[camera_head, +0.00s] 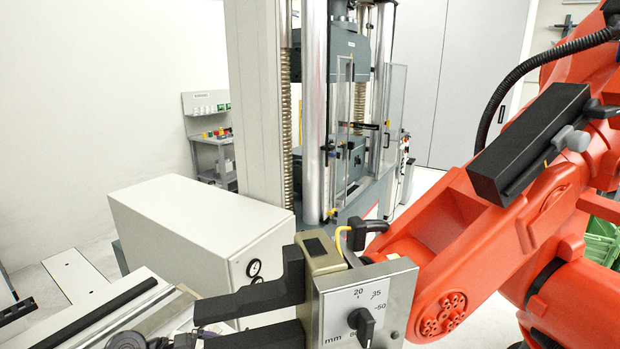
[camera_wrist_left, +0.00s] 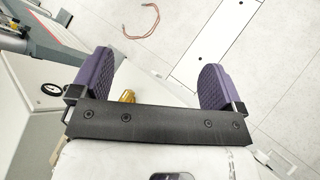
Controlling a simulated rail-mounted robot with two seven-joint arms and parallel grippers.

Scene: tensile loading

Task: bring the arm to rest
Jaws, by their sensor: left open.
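My left gripper (camera_wrist_left: 157,66) shows in the left wrist view, with two purple ribbed fingers spread wide on a black bar. The fingers hang beside a white cabinet (camera_wrist_left: 32,105) that is at the left of that view. In the head view, dark parts at the bottom left edge are cut off, and I cannot tell whether they belong to my left gripper. My right gripper is not in view.
A large orange arm (camera_head: 480,230) fills the right, beside a black-fingered tool with a dial box (camera_head: 365,308). A white cabinet (camera_head: 190,225) stands left of centre. Behind is a tall testing machine (camera_head: 313,110). A reddish cable (camera_wrist_left: 142,32) lies on the open floor.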

